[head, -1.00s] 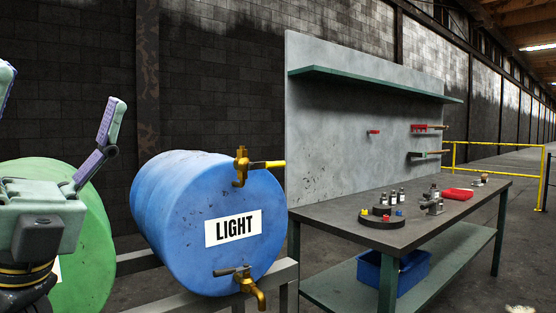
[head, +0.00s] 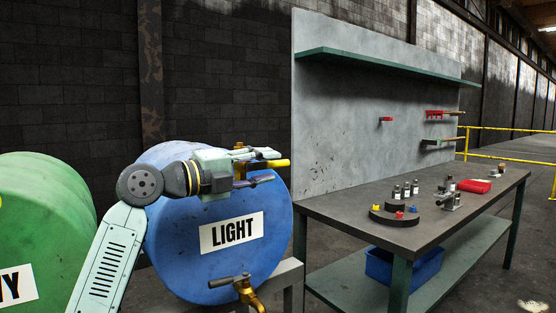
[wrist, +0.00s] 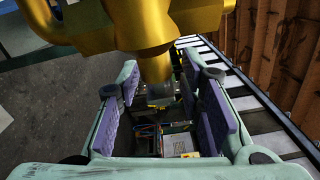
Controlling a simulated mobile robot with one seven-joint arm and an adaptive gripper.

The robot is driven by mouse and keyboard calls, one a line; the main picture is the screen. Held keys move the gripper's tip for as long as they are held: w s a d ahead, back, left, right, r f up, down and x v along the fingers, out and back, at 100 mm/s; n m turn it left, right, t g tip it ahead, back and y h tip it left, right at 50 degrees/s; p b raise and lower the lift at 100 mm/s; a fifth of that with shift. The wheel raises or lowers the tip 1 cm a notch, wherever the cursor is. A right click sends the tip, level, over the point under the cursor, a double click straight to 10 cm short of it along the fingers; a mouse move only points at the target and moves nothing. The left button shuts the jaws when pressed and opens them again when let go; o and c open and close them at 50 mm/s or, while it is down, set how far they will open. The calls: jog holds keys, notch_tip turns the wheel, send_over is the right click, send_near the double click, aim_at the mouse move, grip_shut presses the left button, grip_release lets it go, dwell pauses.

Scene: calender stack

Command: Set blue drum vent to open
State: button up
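The blue drum (head: 175,235) lies on its side with a LIGHT label on its face. Its brass vent valve is at the top of that face, with a yellow lever (head: 280,163) pointing right, roughly level. My gripper (head: 266,167) is at the vent, one finger above the lever and one below in the head view; the fingers are apart. They hide much of the valve. In the wrist view the gripper (wrist: 168,100) is open, with the gold valve (wrist: 145,25) large at the top, reaching between the fingers. I cannot tell whether a finger touches the lever.
A brass tap (head: 243,288) with a dark lever is low on the drum face. A green drum (head: 45,215) is at the left.

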aim_at(290, 161)
jog(key=shift+p+x, duration=0.3)
jog(key=shift+x, duration=1.65)
jog(key=shift+c, duration=0.4)
grip_shut()
jog(key=shift+a, duration=0.1)
